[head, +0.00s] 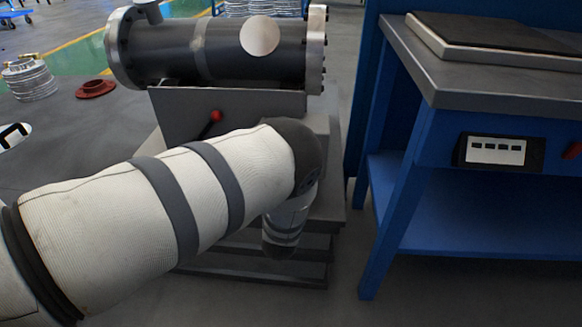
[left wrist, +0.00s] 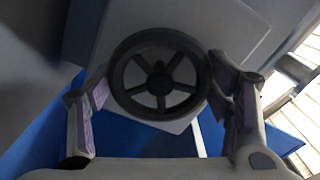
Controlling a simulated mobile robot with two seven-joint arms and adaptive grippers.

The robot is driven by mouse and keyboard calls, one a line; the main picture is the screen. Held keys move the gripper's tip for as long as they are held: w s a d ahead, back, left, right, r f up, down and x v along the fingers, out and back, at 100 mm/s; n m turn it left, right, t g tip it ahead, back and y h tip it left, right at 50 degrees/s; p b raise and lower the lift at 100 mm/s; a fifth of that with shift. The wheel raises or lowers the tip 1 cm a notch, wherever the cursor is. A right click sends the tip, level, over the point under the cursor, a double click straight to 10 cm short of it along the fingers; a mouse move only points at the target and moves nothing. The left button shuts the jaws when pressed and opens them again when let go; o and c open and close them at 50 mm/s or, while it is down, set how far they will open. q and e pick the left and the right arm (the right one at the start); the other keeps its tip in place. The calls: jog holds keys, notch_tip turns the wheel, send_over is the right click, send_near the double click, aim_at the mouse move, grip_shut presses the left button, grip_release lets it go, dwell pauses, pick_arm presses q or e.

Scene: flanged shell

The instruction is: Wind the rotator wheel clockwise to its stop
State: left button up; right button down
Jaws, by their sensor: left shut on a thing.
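The rotator wheel (left wrist: 160,82), dark with several spokes and a central hub, shows face-on in the left wrist view. My left gripper (left wrist: 160,88) has one finger on each side of its rim and is shut on it. In the head view my left arm comes in from the left and bends down in front of the stand (head: 172,105); the wheel and my left gripper are hidden there. The grey flanged shell (head: 240,60) lies horizontally on top of the stand. My right gripper is in neither view.
A red-knobbed lever (head: 215,117) sticks out from the stand just above my left arm. A blue workbench (head: 405,185) stands close on the right. A dark table (head: 70,125) at left holds a red flange (head: 95,89) and a stack of metal rings (head: 30,80).

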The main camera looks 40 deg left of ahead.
pick_arm(q)
jog(key=shift+m, duration=0.8)
jog(key=o, duration=1.2)
jog(key=v, duration=1.2)
jog(key=shift+s, duration=0.1)
